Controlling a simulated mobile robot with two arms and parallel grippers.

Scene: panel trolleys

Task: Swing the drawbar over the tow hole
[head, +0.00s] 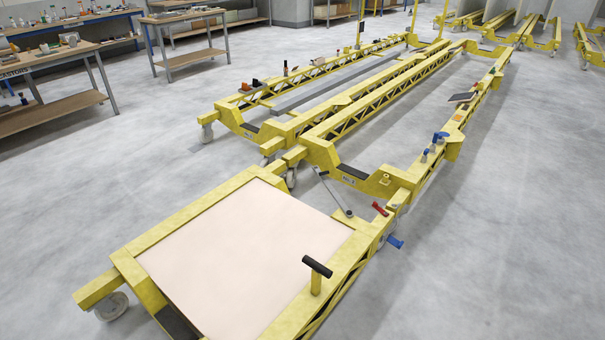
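A thin grey bar (333,192), which looks like the drawbar, lies in the gap between the near yellow trolley (190,217) and the long yellow trolley (345,178) behind it. It slants from the long trolley's front down to a small round end by the near trolley's back right corner. I cannot tell whether that end is over a hole or beside it. No tow hole can be made out clearly. Neither of my grippers is in view.
The near trolley carries a pale panel and a black T-handle (317,267). A red lever (380,208) and a blue lever (395,241) stick out near its back right corner. Workbenches (60,62) stand at the left. The floor at the right is clear.

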